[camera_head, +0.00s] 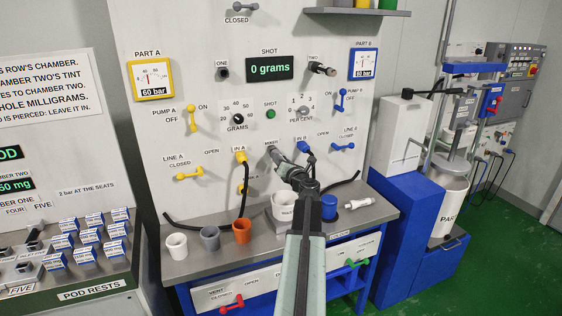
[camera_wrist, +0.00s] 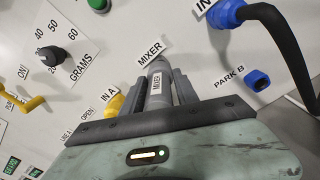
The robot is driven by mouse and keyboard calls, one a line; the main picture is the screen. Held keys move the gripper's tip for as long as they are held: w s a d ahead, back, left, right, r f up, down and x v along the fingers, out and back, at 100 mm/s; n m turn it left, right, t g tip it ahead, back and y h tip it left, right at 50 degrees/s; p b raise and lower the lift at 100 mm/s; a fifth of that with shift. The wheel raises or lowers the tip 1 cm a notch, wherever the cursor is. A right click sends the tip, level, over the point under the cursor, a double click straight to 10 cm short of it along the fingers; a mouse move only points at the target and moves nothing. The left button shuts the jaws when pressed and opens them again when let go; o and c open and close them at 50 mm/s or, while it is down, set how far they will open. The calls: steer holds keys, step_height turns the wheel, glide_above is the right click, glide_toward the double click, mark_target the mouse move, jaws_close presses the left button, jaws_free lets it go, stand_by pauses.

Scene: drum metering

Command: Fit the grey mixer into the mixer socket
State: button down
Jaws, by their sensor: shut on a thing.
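My gripper (camera_wrist: 158,90) is shut on the grey mixer (camera_wrist: 156,68), a tube with a white MIXER label, held between the two dark fingers. The mixer points at the wall panel, its far end close under the panel's MIXER sign (camera_wrist: 150,52). The mixer socket is hidden behind the mixer, so I cannot tell whether they touch. In the head view my gripper (camera_head: 284,168) reaches the panel between the yellow IN A fitting (camera_head: 240,157) and the blue IN B fitting (camera_head: 303,147).
Black hoses hang from both fittings. White (camera_head: 176,246), grey (camera_head: 210,239) and orange (camera_head: 242,232) cups stand on the steel bench, with a white container (camera_head: 284,207) under my gripper. A blue PARK B port (camera_wrist: 257,79) and a white nozzle (camera_head: 360,203) are to the right.

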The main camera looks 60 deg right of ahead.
steer(key=shift+x, duration=0.8)
steer(key=c, duration=0.9)
jaws_free()
steer(key=shift+o, duration=0.2)
steer(key=v, duration=0.7)
steer(key=shift+s+a, duration=0.25)
steer(key=shift+s, duration=0.1)
